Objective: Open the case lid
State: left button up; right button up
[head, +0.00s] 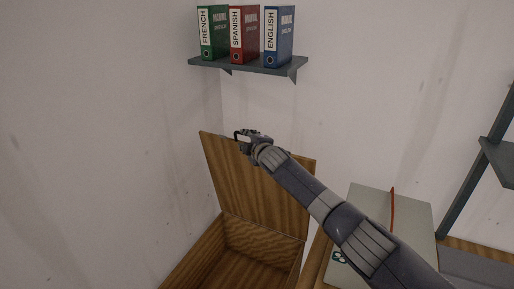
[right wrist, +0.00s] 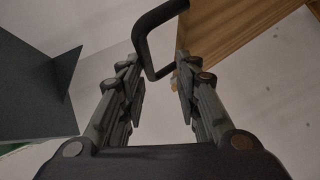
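The wooden case (head: 214,243) stands at the bottom of the head view, and I see into its interior. Its lid (head: 245,180) is raised, standing steeply at the back of the case. My right gripper (head: 242,137) is at the lid's upper edge. In the right wrist view its two fingers (right wrist: 159,75) are spread apart. The black lid handle (right wrist: 150,52) reaches into the gap between the fingertips, with space beside it, so it is not clamped. The lid's wood (right wrist: 235,35) also shows there beyond the right finger. My left gripper is not in view.
A wall shelf (head: 250,66) with green, red and blue binders hangs above the lid; its underside (right wrist: 35,90) is near on the left in the right wrist view. A light grey box (head: 405,215) with a red-orange strip stands right of the case. Walls are close behind and left.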

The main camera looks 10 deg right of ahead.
jog(key=v, duration=1.1)
dwell(0.5)
